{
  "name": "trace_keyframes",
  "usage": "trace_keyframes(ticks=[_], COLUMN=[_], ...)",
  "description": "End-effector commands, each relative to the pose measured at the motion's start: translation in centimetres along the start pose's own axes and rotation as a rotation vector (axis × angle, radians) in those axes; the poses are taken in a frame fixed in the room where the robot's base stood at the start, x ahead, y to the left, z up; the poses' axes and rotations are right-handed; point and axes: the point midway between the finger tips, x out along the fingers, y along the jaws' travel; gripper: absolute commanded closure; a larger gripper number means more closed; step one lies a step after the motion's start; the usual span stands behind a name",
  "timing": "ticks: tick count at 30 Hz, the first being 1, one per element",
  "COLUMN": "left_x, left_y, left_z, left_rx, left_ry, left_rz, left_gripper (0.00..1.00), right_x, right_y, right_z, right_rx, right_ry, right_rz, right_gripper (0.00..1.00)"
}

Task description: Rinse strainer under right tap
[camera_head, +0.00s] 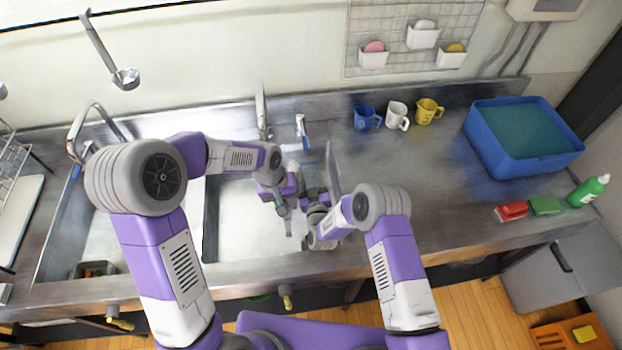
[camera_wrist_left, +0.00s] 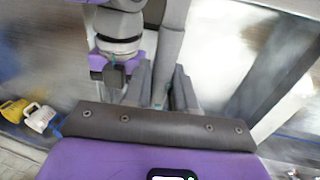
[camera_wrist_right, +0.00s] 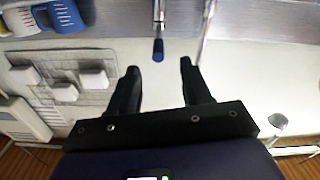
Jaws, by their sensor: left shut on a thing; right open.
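My left gripper (camera_head: 288,220) is low over the right sink (camera_head: 237,235), and its fingers show in the left wrist view (camera_wrist_left: 160,80). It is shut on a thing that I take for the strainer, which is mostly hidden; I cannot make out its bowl. The right tap (camera_head: 261,112) stands at the back of the right sink. Its blue-ended lever (camera_head: 303,132) is just to the right of it. My right gripper (camera_head: 308,196) is open and empty. In the right wrist view (camera_wrist_right: 159,67) the lever (camera_wrist_right: 158,48) lies ahead between the open fingers, apart from them. I cannot tell whether water runs.
The left tap (camera_head: 84,128) stands over the left sink. Blue, white and yellow mugs (camera_head: 397,116) stand right of the lever. A blue tub (camera_head: 530,165) and a green bottle (camera_head: 588,190) are farther right. My arms cross close together over the right sink.

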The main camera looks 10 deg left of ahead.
Motion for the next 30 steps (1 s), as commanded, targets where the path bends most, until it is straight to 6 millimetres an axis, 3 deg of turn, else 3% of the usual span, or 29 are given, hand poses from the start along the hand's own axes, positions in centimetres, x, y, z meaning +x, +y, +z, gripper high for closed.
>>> trace_keyframes(ticks=[13, 30], left_x=[-0.2, -3.1], left_y=[0.2, 3.5], left_z=[0.2, 3.5], left_rx=[0.002, 0.002], left_ry=[0.001, 0.001], left_rz=[0.0, 0.001], left_gripper=[1.0, 1.0], right_x=[0.0, 0.0], right_y=[0.0, 0.3], right_z=[-0.1, -1.5], right_rx=[0.0, 0.0], right_ry=[0.0, 0.0], right_rz=[0.0, 0.0], right_gripper=[0.52, 0.52])
